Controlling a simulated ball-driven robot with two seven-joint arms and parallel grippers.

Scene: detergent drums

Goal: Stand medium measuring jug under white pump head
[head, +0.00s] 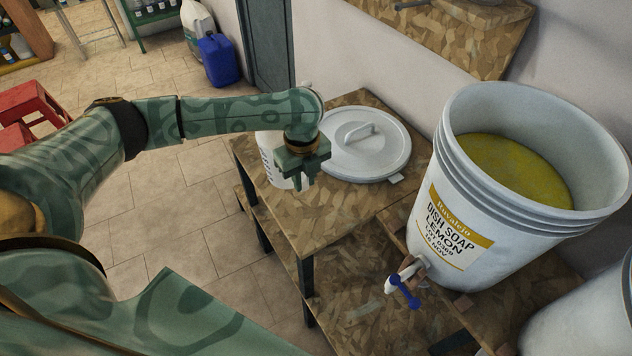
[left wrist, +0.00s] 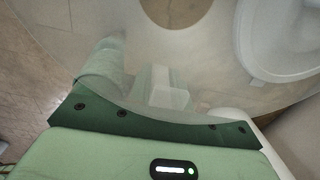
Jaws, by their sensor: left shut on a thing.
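A whitish translucent measuring jug (head: 268,152) with faint markings shows beside and behind my left gripper (head: 300,178), over the left edge of the wooden stand. My left gripper is shut on the jug and hides much of it. In the left wrist view the jug's clear wall (left wrist: 215,55) fills much of the picture, with the fingers seen blurred through it. I cannot tell whether its base touches the stand. No white pump head can be made out; a small white bit shows behind my left wrist. My right gripper is out of view.
A white lid (head: 370,155) lies on the wooden stand (head: 330,215), right of my gripper. A large white drum (head: 460,215) of yellow soap with a blue-handled tap (head: 403,290) stands further right. Another drum (head: 590,320) is at bottom right. The stand's front is clear.

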